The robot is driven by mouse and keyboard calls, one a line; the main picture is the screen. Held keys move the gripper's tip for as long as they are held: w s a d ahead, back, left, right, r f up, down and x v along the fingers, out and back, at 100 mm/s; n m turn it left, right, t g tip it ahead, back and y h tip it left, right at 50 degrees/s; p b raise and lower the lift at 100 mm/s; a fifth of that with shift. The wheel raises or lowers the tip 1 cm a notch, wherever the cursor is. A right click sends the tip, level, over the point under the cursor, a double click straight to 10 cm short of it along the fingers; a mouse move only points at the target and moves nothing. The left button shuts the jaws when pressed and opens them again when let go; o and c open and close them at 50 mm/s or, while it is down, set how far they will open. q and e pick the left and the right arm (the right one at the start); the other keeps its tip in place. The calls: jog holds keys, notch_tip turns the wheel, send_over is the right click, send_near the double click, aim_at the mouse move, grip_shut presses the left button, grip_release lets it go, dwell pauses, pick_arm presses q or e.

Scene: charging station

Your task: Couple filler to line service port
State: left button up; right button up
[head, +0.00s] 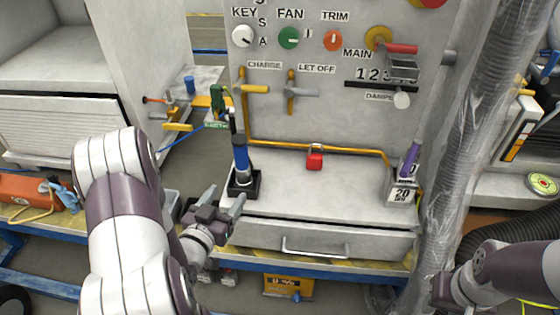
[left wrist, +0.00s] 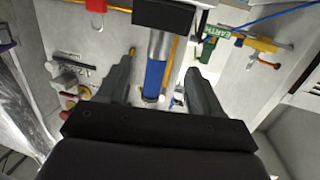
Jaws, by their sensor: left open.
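A blue-handled tool with a silver collar, probably the filler (head: 241,160), stands upright in a black holder (head: 243,188) on the grey ledge. My left gripper (head: 226,203) is open and empty, low beside the holder at the ledge's front edge. In the left wrist view the blue tool (left wrist: 156,75) shows between the spread fingers (left wrist: 161,66), with the black holder (left wrist: 163,13) at the top; I see no contact. I cannot tell which fitting is the line service port. My right gripper (head: 446,290) is at the lower right, its jaws unclear.
A yellow pipe (head: 345,150) runs along the panel's foot. A red padlock (head: 315,160) hangs near it. A purple-handled item (head: 409,158) stands in a grey block at the right. A wrapped column (head: 470,140) stands between the ledge and the right side. The ledge's middle is clear.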

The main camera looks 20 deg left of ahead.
aim_at(245, 156)
pick_arm(q)
jog(key=shift+t, duration=0.6)
jog(key=w+r, duration=0.1)
jog(key=w, duration=0.7)
jog(key=w+r, duration=0.1)
jog(key=w, duration=0.3)
jog(key=shift+w+a+r+b, duration=0.15)
jog(key=shift+a+r+b, duration=0.15)
jog(key=shift+b, duration=0.1)
grip_shut()
